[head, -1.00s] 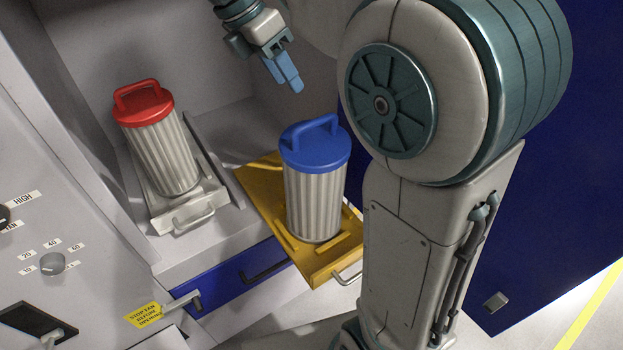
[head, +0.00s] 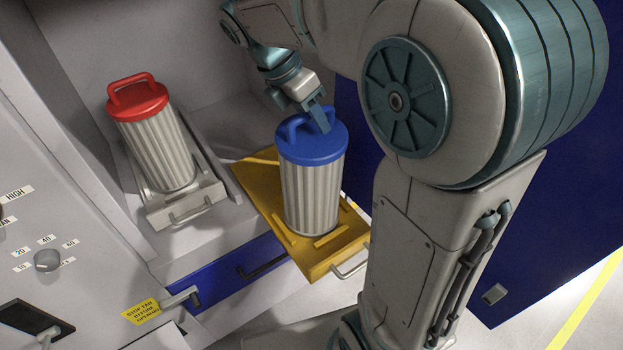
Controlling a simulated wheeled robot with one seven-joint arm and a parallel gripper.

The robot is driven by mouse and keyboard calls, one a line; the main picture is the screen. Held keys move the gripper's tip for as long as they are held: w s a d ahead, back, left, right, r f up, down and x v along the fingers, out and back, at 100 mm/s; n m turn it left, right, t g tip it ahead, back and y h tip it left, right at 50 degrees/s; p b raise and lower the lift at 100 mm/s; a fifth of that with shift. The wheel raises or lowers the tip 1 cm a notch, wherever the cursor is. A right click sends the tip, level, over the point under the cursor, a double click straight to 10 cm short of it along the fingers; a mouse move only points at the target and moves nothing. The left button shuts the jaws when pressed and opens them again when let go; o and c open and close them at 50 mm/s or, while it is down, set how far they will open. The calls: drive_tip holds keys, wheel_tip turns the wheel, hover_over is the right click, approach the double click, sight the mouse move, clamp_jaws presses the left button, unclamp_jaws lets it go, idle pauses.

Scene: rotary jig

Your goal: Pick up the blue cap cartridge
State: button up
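The blue cap cartridge (head: 312,192) stands upright on a yellow tray (head: 262,186). It has a pleated light body and a blue lid with a loop handle. My gripper (head: 320,120) is at the top of the cartridge, with its blue-grey fingers pointing down at the handle. The fingers overlap the handle and hide part of it. I cannot tell whether they are closed on the handle or only around or in front of it.
A red cap cartridge (head: 152,140) stands on a pale tray (head: 186,205) to the left. A blue drawer front (head: 228,272) with a dark handle lies below. A control panel with knobs (head: 47,261) is at the left. A blue panel (head: 510,230) is behind my arm at the right.

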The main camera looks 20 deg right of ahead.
clamp_jaws()
drive_tip(key=shift+r, duration=0.15)
idle(1.2)
